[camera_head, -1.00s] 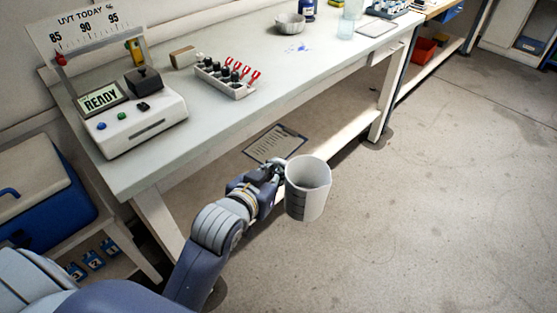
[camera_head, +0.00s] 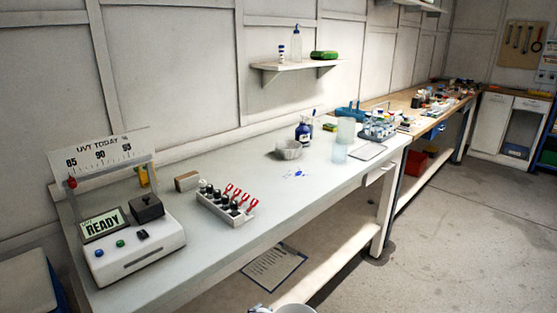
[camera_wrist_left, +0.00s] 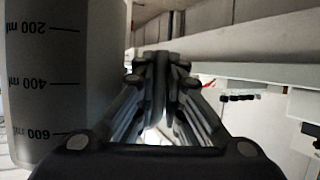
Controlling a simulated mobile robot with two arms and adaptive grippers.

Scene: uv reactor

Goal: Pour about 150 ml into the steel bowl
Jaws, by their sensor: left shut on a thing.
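The steel bowl (camera_head: 288,151) is a small grey bowl standing upright on the bench top, near its back. A pale measuring jug (camera_head: 296,309) shows only as a rim at the bottom edge of the head view. In the left wrist view the jug (camera_wrist_left: 62,60) fills the left side, with printed marks of 200, 400 and 600 ml. My left gripper (camera_wrist_left: 162,68) is shut beside the jug wall and holds the jug; the exact grip is hidden. The jug is in front of the bench, apart from the bowl. Its contents cannot be seen. My right gripper is out of view.
The bench (camera_head: 210,262) carries a READY meter (camera_head: 135,245), a rack of dark vials (camera_head: 225,207), a brown block (camera_head: 187,181), a blue bottle (camera_head: 303,133) and clear beakers (camera_head: 339,153). The bench front middle is clear.

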